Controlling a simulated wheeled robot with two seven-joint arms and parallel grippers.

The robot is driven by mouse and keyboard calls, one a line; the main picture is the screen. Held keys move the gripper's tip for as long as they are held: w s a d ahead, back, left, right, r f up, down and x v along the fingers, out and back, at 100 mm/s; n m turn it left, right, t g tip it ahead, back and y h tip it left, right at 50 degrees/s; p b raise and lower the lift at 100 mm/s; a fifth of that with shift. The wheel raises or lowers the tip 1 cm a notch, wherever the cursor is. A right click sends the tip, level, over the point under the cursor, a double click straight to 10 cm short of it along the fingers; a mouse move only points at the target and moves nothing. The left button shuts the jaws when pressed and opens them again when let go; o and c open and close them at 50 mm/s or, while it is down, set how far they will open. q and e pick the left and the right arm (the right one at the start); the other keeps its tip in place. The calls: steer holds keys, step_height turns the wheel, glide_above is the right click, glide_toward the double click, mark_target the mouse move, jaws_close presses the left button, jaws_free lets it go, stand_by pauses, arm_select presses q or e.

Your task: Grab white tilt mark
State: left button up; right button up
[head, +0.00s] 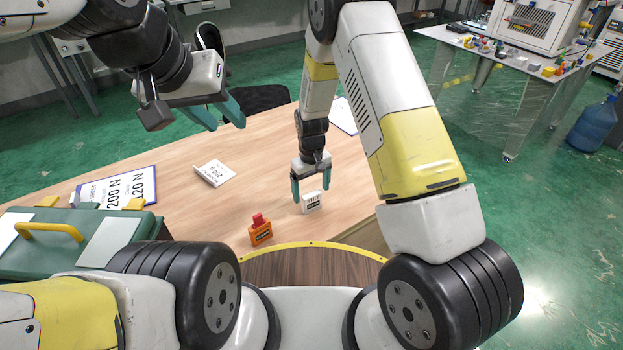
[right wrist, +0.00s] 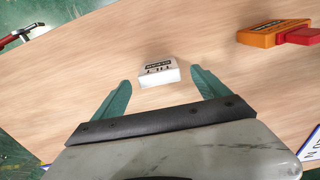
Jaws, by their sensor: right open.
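The white tilt mark (head: 312,202) is a small white block with dark lettering, standing on the wooden table near its front edge in the head view. In the right wrist view the white tilt mark (right wrist: 158,72) lies just beyond and between the fingertips. My right gripper (head: 311,190) is open above and around the near side of the mark, with its teal fingers (right wrist: 160,85) apart and no visible contact. My left gripper (head: 222,115) is raised over the left side of the table, away from the mark; its finger opening is not clear.
An orange-red device (head: 260,230) stands left of the mark; it also shows in the right wrist view (right wrist: 272,34). A white card (head: 213,172) and a blue-edged sign (head: 120,188) lie farther left. A green case (head: 75,240) sits at the left edge.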

mark_target(312, 202)
steer(key=shift+f, duration=1.35)
steer(key=c, duration=1.4)
steer(key=shift+r, duration=0.15)
steer(key=shift+c, duration=0.2)
